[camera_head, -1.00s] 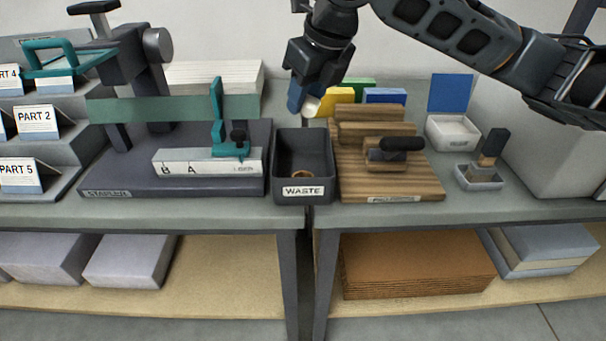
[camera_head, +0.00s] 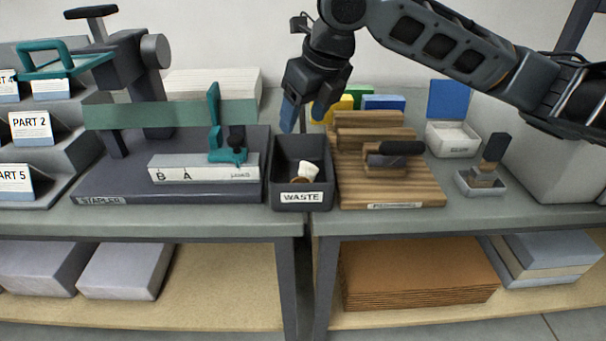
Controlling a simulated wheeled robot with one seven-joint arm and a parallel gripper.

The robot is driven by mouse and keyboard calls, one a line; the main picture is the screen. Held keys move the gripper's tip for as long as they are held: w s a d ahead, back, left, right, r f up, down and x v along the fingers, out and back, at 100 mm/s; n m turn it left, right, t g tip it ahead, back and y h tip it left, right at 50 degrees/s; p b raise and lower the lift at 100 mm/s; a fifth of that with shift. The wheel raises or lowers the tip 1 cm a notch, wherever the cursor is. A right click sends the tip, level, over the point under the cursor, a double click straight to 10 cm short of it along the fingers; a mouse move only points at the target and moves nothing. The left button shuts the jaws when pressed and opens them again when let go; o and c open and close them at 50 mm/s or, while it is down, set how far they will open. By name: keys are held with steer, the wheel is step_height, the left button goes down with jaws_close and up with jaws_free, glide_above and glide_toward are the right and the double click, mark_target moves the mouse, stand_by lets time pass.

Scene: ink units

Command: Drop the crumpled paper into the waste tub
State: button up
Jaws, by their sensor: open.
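The waste tub (camera_head: 302,197) is a dark grey open box with a WASTE label on its front, at the front middle of the bench. The crumpled paper (camera_head: 309,170) is a small white lump inside the tub, toward its right side. A small brownish thing beside it on the tub floor is partly covered. My gripper (camera_head: 303,118) is above the back of the tub, its blue-tipped fingers spread apart and pointing down. It is open and empty, clear of the paper.
A stapler unit (camera_head: 110,187) stands left of the tub. A stepped wooden block (camera_head: 390,185) with a dark-handled tool stands close on its right. An open white box with a blue lid (camera_head: 451,135) and a small stamp tray (camera_head: 481,183) are farther right.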

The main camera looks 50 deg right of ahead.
steer(key=v, duration=0.8)
steer(key=shift+p, duration=0.3)
steer(key=shift+f, duration=0.1)
